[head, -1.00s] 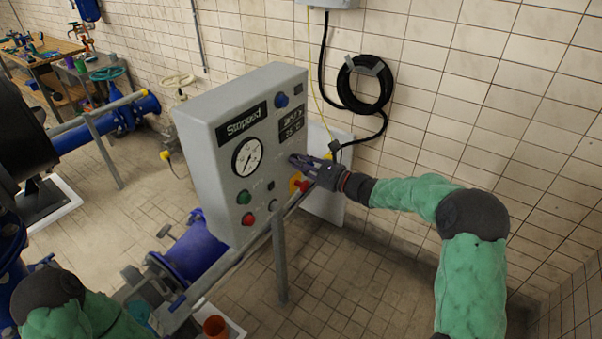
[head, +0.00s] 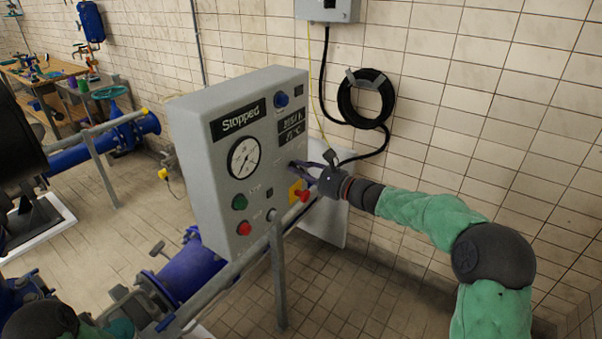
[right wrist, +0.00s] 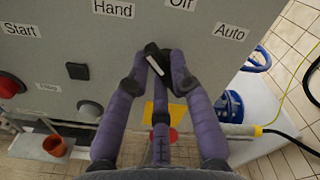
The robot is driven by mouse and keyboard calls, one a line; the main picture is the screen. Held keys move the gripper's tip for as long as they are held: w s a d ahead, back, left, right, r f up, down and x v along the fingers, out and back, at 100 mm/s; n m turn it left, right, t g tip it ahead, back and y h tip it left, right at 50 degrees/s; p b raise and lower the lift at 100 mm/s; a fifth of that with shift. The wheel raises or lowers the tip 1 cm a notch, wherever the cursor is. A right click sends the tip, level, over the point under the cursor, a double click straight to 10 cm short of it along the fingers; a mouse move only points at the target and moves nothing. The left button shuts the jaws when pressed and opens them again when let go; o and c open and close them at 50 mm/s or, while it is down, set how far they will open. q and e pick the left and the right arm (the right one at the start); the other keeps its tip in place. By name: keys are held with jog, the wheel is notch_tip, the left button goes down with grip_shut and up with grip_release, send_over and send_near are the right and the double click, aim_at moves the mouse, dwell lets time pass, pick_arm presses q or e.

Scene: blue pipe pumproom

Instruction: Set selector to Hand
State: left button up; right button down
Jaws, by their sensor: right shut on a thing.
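The grey control panel (head: 205,140) stands at the middle of the head view, its display reading "Stopped". The selector (right wrist: 156,66) is a small black knob with a white mark, seen between the fingertips in the right wrist view. The labels Hand (right wrist: 113,8), Off (right wrist: 182,3) and Auto (right wrist: 230,33) are above and around it. The mark slants from upper left to lower right; I cannot tell which label it points to. My right gripper (head: 298,167) is shut on the selector, its purple fingers on either side. My left gripper is out of view; only part of that arm shows.
A red emergency stop (head: 303,195) on a yellow plate is just below my right gripper. A green button (head: 239,202), a red button (head: 244,228) and a round gauge (head: 243,158) are on the panel. A grey rail (head: 235,268) runs in front. A black hose coil (head: 366,98) hangs behind.

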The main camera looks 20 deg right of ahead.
jog(key=shift+a+f, duration=0.1)
jog(key=shift+f, duration=0.1)
jog(key=c, duration=1.1)
grip_release()
jog(key=shift+c, duration=0.2)
jog(key=shift+r, duration=0.15)
jog(key=v, duration=1.2)
jog(key=s+a+f+n+g+h, duration=0.1)
jog(key=s+a+f+g, duration=0.25)
jog(key=f, duration=0.75)
jog(key=s+a+f+n+g+h, duration=0.1)
jog(key=s+a+f+n+g, duration=0.2)
jog(key=f, duration=0.8)
jog(key=s+a+f+g+h, duration=0.1)
jog(key=s+a+f+g, duration=0.25)
jog(key=f, duration=0.75)
jog(key=s+a+f+n+g+h, duration=0.2)
jog(key=s+a+f+n, duration=0.3)
jog(key=s+f, duration=0.4)
jog(key=s+a+f+n+g+h, duration=0.1)
jog(key=s+a+f+n+h, duration=0.1)
jog(key=s+a+f+n, duration=0.3)
jog(key=s+f+n, duration=0.3)
jog(key=s+f, duration=0.1)
jog(key=s, duration=0.2)
jog(key=shift+g, duration=0.4)
